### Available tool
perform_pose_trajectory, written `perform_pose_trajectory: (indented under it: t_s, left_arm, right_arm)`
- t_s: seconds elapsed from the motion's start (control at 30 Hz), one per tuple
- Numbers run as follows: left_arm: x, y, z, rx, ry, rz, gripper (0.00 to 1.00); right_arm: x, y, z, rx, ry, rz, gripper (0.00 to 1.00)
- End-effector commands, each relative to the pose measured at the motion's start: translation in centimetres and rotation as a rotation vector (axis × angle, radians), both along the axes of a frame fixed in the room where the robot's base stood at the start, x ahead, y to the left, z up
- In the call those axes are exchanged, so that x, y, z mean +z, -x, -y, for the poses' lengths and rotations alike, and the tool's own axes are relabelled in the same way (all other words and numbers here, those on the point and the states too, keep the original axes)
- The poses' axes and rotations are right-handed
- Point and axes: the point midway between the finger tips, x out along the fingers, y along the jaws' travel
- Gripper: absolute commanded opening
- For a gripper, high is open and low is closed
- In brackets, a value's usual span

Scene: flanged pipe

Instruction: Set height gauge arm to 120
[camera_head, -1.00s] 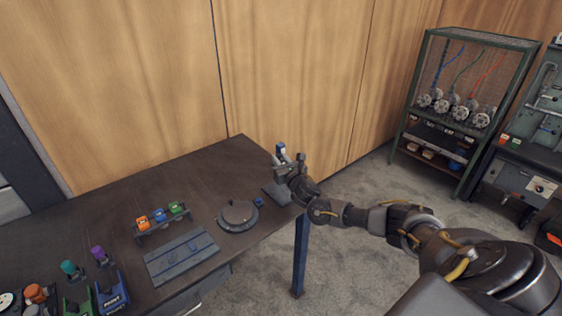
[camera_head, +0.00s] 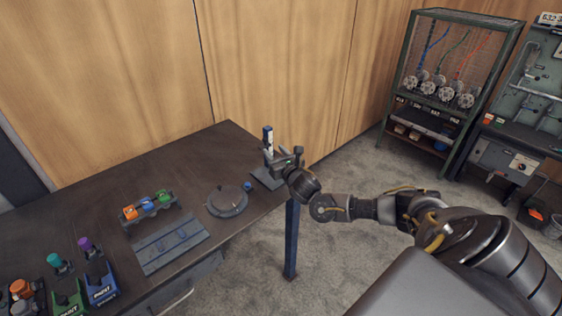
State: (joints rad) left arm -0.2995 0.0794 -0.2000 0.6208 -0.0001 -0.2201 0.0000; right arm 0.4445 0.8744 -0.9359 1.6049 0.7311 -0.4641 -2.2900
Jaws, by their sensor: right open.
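The height gauge (camera_head: 268,138) stands upright at the right end of the dark workbench, on a flat dark base (camera_head: 266,179). My right gripper (camera_head: 277,157) is open at the gauge's post, coming from the right, and covers the post's lower part and the gauge arm. I cannot tell whether the fingers touch the gauge. My left gripper is not in view.
A round dark plate (camera_head: 227,201) with a small blue knob (camera_head: 248,186) beside it lies left of the gauge. A rack of coloured blocks (camera_head: 149,207), a slotted plate (camera_head: 170,243) and coloured holders (camera_head: 100,284) fill the bench's left. A mesh cabinet (camera_head: 447,80) stands at the back right.

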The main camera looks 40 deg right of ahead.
Motion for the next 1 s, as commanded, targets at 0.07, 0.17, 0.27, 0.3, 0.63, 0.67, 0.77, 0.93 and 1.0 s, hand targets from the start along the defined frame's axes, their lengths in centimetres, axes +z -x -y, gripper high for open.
perform_pose_trajectory:
  t_s: [0.07, 0.17, 0.27, 0.3, 0.63, 0.67, 0.77, 0.93, 1.0]
  left_arm:
    - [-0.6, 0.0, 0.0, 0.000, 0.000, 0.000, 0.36]
    - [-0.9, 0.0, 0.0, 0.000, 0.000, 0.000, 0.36]
    - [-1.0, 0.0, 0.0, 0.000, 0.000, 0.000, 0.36]
    - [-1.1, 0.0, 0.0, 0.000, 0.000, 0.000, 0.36]
    - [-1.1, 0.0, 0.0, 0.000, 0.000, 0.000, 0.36]
    - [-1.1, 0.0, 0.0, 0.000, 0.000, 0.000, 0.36]
    - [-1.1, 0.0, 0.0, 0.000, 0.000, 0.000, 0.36]
    - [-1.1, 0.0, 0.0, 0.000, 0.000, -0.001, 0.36]
    - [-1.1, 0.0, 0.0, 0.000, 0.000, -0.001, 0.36]
  right_arm:
    - [-0.3, 1.5, -0.3, 0.002, -0.001, -0.002, 0.43]
    - [-0.2, 3.0, -0.6, 0.001, -0.001, -0.001, 0.43]
    - [-0.1, 4.0, -0.8, 0.000, -0.001, 0.000, 0.43]
    - [-0.1, 4.2, -0.8, -0.001, -0.001, 0.001, 0.43]
    - [0.0, 4.6, -0.9, -0.002, 0.000, 0.001, 0.43]
    - [0.0, 4.6, -0.9, -0.002, 0.000, 0.001, 0.43]
    - [0.0, 4.6, -0.9, -0.001, 0.000, 0.001, 0.43]
    - [0.0, 4.6, -0.9, -0.001, -0.001, 0.001, 0.43]
    - [-0.3, 4.7, -1.3, 0.000, -0.025, -0.005, 0.43]
